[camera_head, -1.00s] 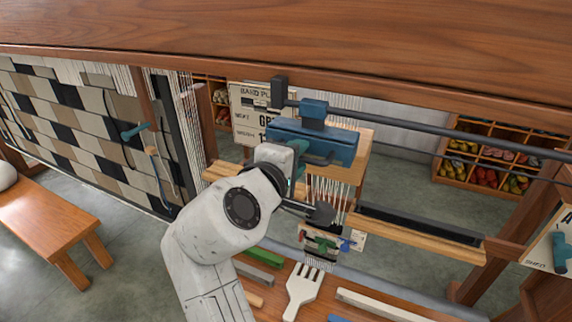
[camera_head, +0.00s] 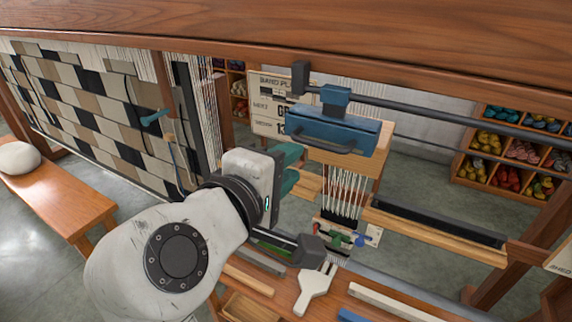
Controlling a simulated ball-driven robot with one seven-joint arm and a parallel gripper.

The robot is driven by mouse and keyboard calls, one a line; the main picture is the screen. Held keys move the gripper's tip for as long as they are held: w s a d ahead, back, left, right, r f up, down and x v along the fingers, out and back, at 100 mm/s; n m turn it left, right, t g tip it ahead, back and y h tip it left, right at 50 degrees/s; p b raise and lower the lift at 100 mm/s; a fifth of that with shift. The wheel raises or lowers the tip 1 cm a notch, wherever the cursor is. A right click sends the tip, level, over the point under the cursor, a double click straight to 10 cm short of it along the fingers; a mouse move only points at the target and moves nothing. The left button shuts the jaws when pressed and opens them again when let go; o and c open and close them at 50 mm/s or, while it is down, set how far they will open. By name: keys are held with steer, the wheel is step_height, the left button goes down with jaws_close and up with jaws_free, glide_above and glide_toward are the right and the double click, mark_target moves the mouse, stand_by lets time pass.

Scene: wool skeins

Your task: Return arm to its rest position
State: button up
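My arm reaches in from the bottom left, its white wrist in the middle of the view. My gripper (camera_head: 289,168) has teal fingers pointing right, with a gap between them and nothing seen held. It appears just left of and below the blue carriage (camera_head: 338,133) with its dark handle, which hangs on a dark rail. The gripper looks apart from the handle.
A wooden beam (camera_head: 300,32) crosses above. Below right are a bench with a white fork-like comb (camera_head: 314,289) and hanging warp threads (camera_head: 345,193). A patchwork weaving (camera_head: 80,105) and wooden seat (camera_head: 60,196) stand left; yarn shelves (camera_head: 505,150) stand back right.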

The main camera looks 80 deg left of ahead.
stand_by(0.4)
steer(key=w+d+f+m+h, duration=0.5)
steer(key=w+d+f+m, duration=0.2)
steer(key=w+d+f, duration=0.7)
steer(key=w+d+f+m+g+h, duration=0.1)
steer(key=w+d+f+m+h, duration=0.1)
steer(key=w+d+f+m, duration=0.35)
steer(key=w+d+f+m+g+h, duration=0.1)
steer(key=w+d+f+m+h, duration=0.1)
steer(key=d+f, duration=0.65)
steer(key=s+d+f+m+g+h, duration=0.1)
steer(key=s+d+f+m, duration=0.15)
steer(key=d, duration=0.55)
steer(key=s+d+f+m+g+h, duration=0.1)
steer(key=d+f+m, duration=0.2)
steer(key=d, duration=0.4)
steer(key=s+d+f+m+g+h, duration=0.1)
steer(key=s+d+f+m, duration=0.15)
steer(key=d, duration=0.55)
steer(key=s+d+f+m+g, duration=0.1)
steer(key=s+d+f+m, duration=0.1)
steer(key=s+d, duration=0.4)
steer(key=s+d+f+m+g, duration=0.2)
steer(key=s+d+f+m, duration=0.1)
steer(key=s+d, duration=0.3)
steer(key=shift+s+d+f+m+g, duration=0.35)
steer(key=shift+d+m, duration=0.2)
steer(key=shift+m, duration=0.2)
steer(key=shift+a+r, duration=0.1)
